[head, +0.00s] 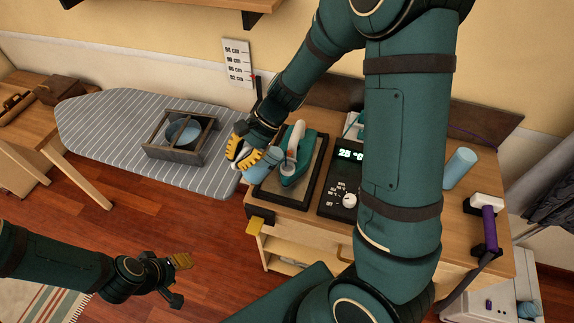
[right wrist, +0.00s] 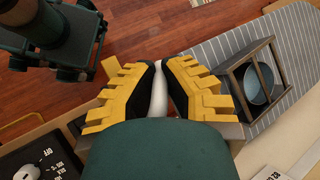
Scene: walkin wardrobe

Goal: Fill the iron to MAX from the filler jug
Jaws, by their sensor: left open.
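The teal iron (head: 297,165) with a pale handle rests on a dark-framed pad on the wooden cabinet. My right gripper (head: 246,153) is just left of it, at the cabinet's edge. A light-blue vessel, which I take for the filler jug (head: 264,166), is at its fingers, close beside the iron. In the right wrist view the yellow fingers (right wrist: 160,92) close in on a narrow white part, apparently the jug's handle. The jug's water level and the iron's filling opening cannot be made out. My left gripper (head: 178,270) is open and empty above the floor.
A control panel (head: 345,180) with a lit display stands right of the iron. A light-blue cylinder (head: 459,168) and a purple-handled tool (head: 489,228) are further right. The striped ironing board (head: 105,125) at left bears a wooden frame (head: 160,152) with a blue bowl (head: 183,132).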

